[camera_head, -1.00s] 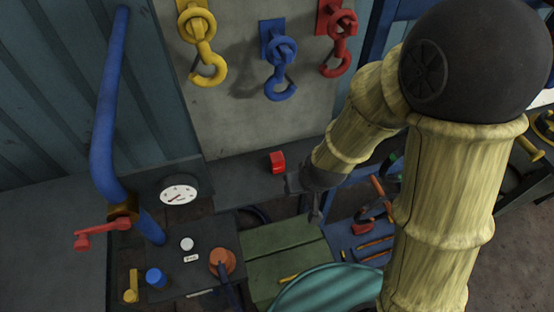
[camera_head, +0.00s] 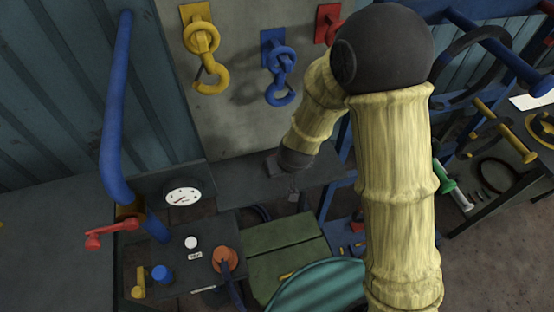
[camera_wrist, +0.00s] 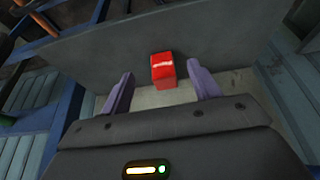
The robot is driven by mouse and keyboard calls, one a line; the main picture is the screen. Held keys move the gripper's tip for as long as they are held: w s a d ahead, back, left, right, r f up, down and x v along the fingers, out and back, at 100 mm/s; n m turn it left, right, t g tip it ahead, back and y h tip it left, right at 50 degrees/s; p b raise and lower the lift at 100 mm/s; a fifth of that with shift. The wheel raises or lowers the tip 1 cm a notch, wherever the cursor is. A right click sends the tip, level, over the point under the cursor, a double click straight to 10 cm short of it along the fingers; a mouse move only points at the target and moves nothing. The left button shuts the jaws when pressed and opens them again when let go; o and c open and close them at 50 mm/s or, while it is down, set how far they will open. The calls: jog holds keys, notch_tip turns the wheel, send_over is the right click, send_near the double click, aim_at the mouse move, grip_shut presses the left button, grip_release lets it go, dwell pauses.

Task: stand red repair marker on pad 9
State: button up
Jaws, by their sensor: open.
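The red repair marker appears in the wrist view as a small red block (camera_wrist: 163,70) with a pale label. It lies ahead of and between the two purple-grey fingers of my gripper (camera_wrist: 160,82). The fingers are spread, and a gap shows on each side of the block. In the head view my gripper (camera_head: 280,172) is over the dark shelf below the hanging hooks, and my arm hides the marker there. I cannot pick out pad 9; no such number is readable.
A dark shelf (camera_head: 231,181) runs along the wall below yellow and blue hooks (camera_head: 276,82). A gauge (camera_head: 183,197), a blue pipe (camera_head: 115,110) with a red handle (camera_head: 106,237), and a panel with a blue knob (camera_head: 162,274) are left. A green slatted surface (camera_head: 285,240) lies in front.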

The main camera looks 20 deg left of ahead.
jog(key=w+a, duration=0.1)
jog(key=w+p, duration=0.1)
jog(key=w+a+p, duration=0.1)
jog(key=w, duration=0.1)
jog(key=shift+w+a, duration=0.1)
jog(key=shift+a, duration=0.2)
jog(key=shift+p+x, duration=0.55)
jog(key=shift+x, duration=2)
jog(key=c, duration=1.2)
jog(key=shift+r, duration=0.15)
